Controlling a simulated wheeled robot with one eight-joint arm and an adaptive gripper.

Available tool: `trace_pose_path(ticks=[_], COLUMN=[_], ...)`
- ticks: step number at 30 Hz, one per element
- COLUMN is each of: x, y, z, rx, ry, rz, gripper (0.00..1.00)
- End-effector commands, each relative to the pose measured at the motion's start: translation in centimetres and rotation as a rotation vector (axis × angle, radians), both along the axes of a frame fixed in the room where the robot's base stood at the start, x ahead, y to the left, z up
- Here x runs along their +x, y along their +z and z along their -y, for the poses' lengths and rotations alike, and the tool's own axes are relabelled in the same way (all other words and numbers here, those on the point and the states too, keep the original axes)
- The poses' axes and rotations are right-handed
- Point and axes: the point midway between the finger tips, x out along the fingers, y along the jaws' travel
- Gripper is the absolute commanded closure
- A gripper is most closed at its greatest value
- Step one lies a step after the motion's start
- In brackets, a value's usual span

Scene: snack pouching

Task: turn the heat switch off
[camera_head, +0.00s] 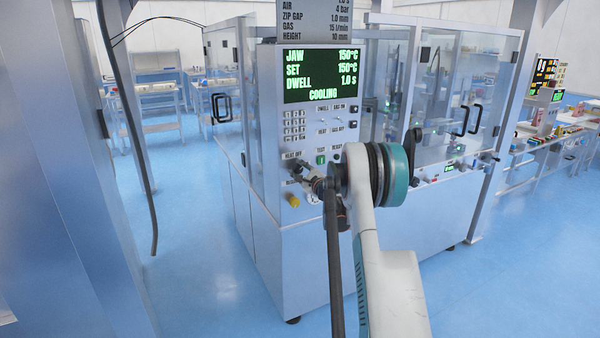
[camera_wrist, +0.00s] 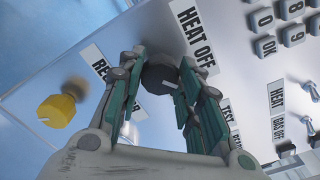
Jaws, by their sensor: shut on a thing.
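The black rotary knob (camera_wrist: 157,73) sits on the metal panel next to the HEAT OFF label (camera_wrist: 194,38) in the wrist view. A white mark shows on the knob's edge, pointing toward the lower right of the picture. My gripper (camera_wrist: 163,63) has its teal-lined fingers on both sides of the knob and is shut on it. In the head view my gripper (camera_head: 313,180) is at the lower part of the control panel, and it and the arm hide most of the knob. The display (camera_head: 322,75) reads JAW 150°C, SET 150°C, DWELL 1.0 s and COOLING.
A yellow knob (camera_wrist: 57,110) is left of my gripper in the wrist view. Toggle switches (camera_wrist: 311,91) and a keypad (camera_wrist: 266,46) are on the right. The glass-doored machine (camera_head: 370,215) stands on a blue floor, with a grey column (camera_head: 60,170) at the left.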

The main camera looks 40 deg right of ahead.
Motion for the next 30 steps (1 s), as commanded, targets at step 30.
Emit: trace_pose_path(ticks=[30], x=[-0.01], y=[0.05], z=[-0.11], rx=[-0.800], ry=[0.002], rz=[-0.192], gripper=[0.91])
